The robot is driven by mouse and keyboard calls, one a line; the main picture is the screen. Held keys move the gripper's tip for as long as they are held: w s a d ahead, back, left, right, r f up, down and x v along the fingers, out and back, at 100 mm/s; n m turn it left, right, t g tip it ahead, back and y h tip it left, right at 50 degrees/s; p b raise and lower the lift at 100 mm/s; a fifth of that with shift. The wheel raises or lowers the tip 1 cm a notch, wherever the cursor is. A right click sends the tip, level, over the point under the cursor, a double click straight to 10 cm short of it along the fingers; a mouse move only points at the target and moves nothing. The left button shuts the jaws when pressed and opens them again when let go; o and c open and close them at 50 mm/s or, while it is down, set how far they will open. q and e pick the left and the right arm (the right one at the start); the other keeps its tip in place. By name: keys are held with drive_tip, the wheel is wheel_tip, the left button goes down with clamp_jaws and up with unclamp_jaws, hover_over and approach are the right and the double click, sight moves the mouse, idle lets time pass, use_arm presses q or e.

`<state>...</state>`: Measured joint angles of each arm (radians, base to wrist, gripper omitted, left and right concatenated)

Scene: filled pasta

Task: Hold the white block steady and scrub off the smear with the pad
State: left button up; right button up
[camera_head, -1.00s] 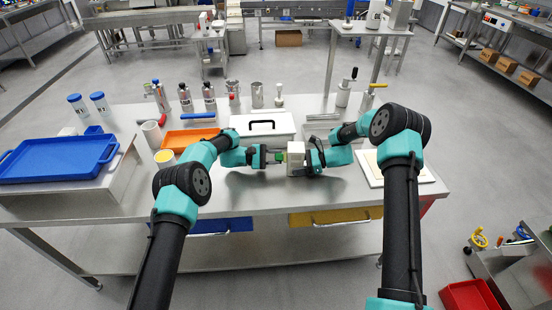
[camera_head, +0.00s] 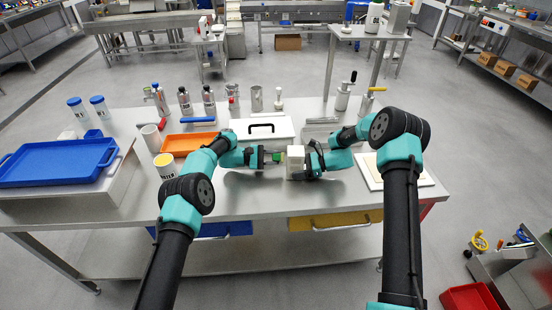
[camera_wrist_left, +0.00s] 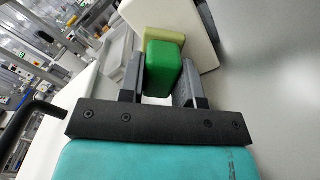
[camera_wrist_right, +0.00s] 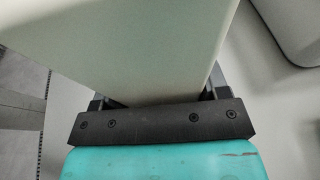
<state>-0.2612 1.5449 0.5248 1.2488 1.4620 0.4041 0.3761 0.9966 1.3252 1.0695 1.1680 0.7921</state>
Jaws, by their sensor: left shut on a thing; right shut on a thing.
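The white block (camera_head: 296,162) stands upright on the steel table near its middle. My right gripper (camera_head: 313,164) is shut on its right side; the block also fills much of the right wrist view (camera_wrist_right: 130,50). My left gripper (camera_head: 271,157) is shut on the pad, which has a green body (camera_wrist_left: 163,65) and a yellowish face (camera_wrist_left: 172,36). In the left wrist view the pad's yellowish face is against or very close to the white block (camera_wrist_left: 190,25). The smear is not visible; the block's pad-side face is mostly hidden.
Behind the arms stand a white lidded tray (camera_head: 262,128) with a black handle and an orange tray (camera_head: 190,143). A blue tray (camera_head: 60,165) is on the left. A white board (camera_head: 372,170) lies right of the right gripper. The table's front strip is clear.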

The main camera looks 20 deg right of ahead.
use_arm(q)
drive_tip(key=shift+v, duration=2.95)
use_arm(e)
drive_tip(key=o, duration=0.9)
drive_tip(key=v, duration=1.2)
use_arm(q)
drive_tip(key=shift+w+r, duration=0.1)
use_arm(e)
drive_tip(key=shift+s+a, duration=0.1)
drive_tip(key=shift+a, duration=0.05)
